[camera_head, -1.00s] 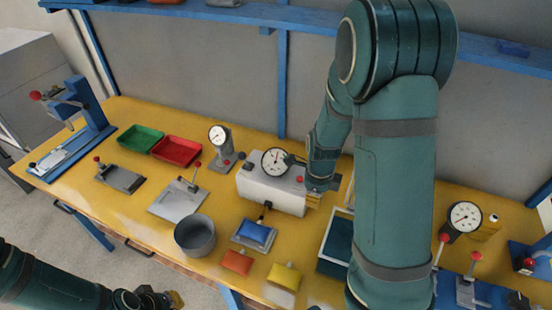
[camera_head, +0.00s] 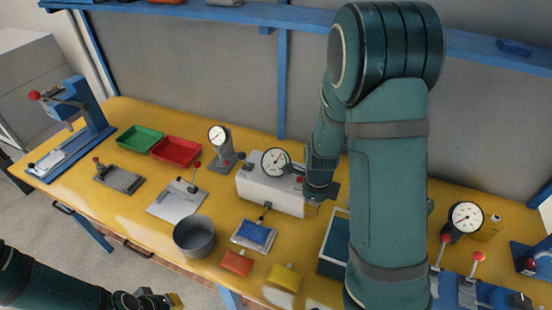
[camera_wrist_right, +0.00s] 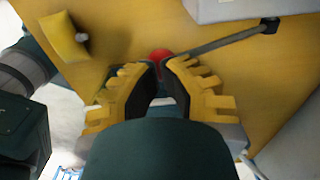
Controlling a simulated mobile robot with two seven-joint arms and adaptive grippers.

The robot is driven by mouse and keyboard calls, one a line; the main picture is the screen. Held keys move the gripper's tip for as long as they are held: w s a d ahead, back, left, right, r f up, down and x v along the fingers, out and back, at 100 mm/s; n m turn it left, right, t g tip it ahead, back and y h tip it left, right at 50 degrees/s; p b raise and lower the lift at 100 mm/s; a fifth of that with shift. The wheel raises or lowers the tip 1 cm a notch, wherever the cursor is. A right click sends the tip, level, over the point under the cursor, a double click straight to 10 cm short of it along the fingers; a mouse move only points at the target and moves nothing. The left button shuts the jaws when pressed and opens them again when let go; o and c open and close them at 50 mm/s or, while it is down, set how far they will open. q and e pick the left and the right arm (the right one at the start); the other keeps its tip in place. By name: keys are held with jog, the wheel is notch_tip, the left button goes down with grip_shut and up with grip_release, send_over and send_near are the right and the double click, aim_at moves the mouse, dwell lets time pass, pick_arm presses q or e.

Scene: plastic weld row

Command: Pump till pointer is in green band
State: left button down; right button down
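The white pump box (camera_head: 268,193) stands mid-bench with a round dial gauge (camera_head: 275,162) on its left top. A small green patch shows at the dial's right; the pointer is too small to read surely. A red knob (camera_head: 299,180) shows at the box's right end. My right gripper (camera_head: 313,202) is beside that end. In the right wrist view its fingertips (camera_wrist_right: 160,68) close around the red ball (camera_wrist_right: 161,57) of a lever (camera_wrist_right: 220,40), whose rod runs to a dark pivot near the box. My left gripper (camera_head: 168,300) is at the bottom left, away from the bench, fingers unclear.
A grey pot (camera_head: 195,237), a blue pad (camera_head: 254,235), an orange block (camera_head: 236,263) and a yellow block (camera_head: 285,276) lie in front of the box. A dark tray (camera_head: 335,245) is right of it. Another gauge (camera_head: 466,216) stands at the right.

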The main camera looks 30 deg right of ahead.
jog(key=shift+s+a+f, duration=0.15)
jog(key=shift+f, duration=0.4)
jog(key=shift+s+a+f+b, duration=0.1)
jog(key=shift+f+b, duration=0.2)
jog(key=shift+f, duration=0.15)
jog(key=shift+s+a+f+b, duration=0.1)
jog(key=shift+f+b, duration=0.2)
jog(key=shift+f, duration=0.25)
